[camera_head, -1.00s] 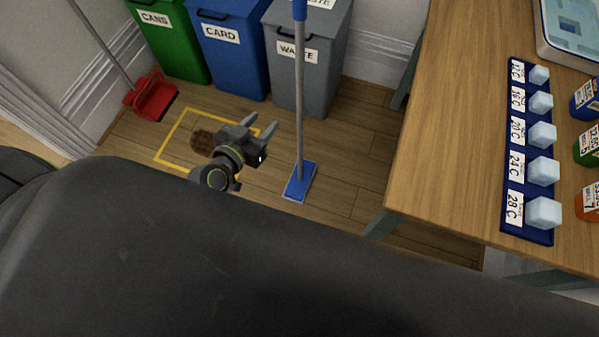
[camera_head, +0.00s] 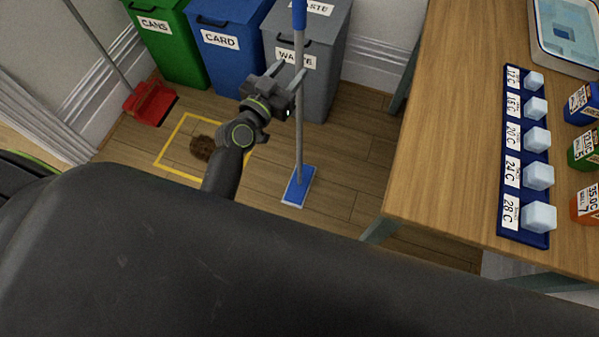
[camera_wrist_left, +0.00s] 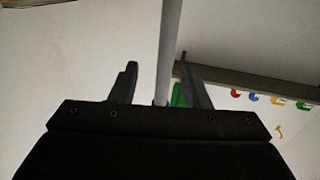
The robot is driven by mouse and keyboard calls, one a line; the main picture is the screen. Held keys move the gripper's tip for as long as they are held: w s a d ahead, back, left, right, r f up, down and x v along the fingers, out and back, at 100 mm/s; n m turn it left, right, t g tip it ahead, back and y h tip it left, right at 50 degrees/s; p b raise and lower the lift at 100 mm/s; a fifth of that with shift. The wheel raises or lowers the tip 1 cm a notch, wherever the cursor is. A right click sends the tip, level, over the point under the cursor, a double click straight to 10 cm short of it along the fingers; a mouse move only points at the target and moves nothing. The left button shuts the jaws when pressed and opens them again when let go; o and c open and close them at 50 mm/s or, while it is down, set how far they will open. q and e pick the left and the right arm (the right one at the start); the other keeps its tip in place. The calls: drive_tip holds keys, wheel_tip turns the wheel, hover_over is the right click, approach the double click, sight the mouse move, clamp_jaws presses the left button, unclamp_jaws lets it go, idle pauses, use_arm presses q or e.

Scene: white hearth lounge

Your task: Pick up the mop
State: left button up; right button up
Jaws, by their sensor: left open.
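The mop (camera_head: 300,120) stands upright on the floor in the head view, with a grey pole, a blue upper grip and a flat blue head (camera_head: 299,186). My left gripper (camera_head: 289,72) is open, at the pole's left side in front of the grey bin, with its fingers reaching toward the pole. In the left wrist view, the pole (camera_wrist_left: 169,50) rises between the two open fingers (camera_wrist_left: 160,88). I cannot tell whether the fingers touch the pole. My right gripper is not in view.
Green (camera_head: 172,45), blue (camera_head: 228,40) and grey (camera_head: 320,75) bins stand behind. A red dustpan (camera_head: 151,102) is at left. A yellow floor square (camera_head: 163,142) surrounds a brown patch (camera_head: 203,148). A wooden table (camera_head: 448,140) bounds the right side.

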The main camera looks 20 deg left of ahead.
sight(297, 58)
use_arm(q)
drive_tip(key=shift+a+p+x, duration=0.15)
drive_tip(key=shift+p+x, duration=0.15)
drive_tip(key=shift+x, duration=1.25)
drive_tip(key=shift+a+p+x, duration=0.2)
drive_tip(key=shift+p+x, duration=0.1)
drive_tip(key=shift+x, duration=1.3)
drive_tip(key=shift+w+f, duration=0.1)
clamp_jaws()
